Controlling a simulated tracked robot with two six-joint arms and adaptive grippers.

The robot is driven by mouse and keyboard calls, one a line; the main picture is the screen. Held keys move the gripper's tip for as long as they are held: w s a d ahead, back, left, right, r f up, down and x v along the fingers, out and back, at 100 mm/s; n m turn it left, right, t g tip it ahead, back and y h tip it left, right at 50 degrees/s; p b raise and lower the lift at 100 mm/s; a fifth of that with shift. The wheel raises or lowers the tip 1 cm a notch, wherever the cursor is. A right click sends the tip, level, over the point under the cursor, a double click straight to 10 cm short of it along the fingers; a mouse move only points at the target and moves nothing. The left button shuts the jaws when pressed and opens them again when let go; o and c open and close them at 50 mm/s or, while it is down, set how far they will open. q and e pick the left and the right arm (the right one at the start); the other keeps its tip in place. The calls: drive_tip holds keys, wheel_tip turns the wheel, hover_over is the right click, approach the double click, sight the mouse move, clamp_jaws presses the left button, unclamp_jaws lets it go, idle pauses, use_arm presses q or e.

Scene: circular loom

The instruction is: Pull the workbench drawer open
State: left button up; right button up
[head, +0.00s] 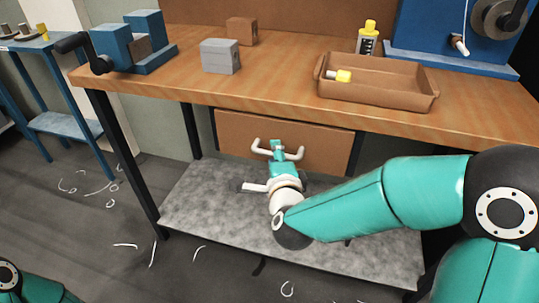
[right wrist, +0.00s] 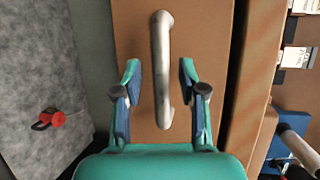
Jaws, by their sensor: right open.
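The workbench drawer has a brown front (head: 235,136) under the tabletop; it looks shut, with no gap showing. A pale metal bar handle (right wrist: 161,60) stands on the front; it also shows in the head view (head: 297,155). My right gripper (head: 277,148) is in front of the drawer at the handle. In the right wrist view the gripper (right wrist: 159,70) is open, one finger on each side of the handle, with a space between each finger and the bar. The gripper partly hides the handle's middle in the head view. My left gripper is out of view.
The wooden bench top (head: 275,75) lies above the drawer, with a brown tray (head: 380,95), a grey block (head: 220,56) and a blue vise (head: 125,45). A grey lower shelf (head: 200,210) lies below the drawer. A dark bench leg (head: 120,160) stands left.

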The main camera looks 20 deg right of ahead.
drive_tip(key=shift+w+d+f, duration=0.1)
drive_tip(key=shift+w, duration=0.3)
clamp_jaws()
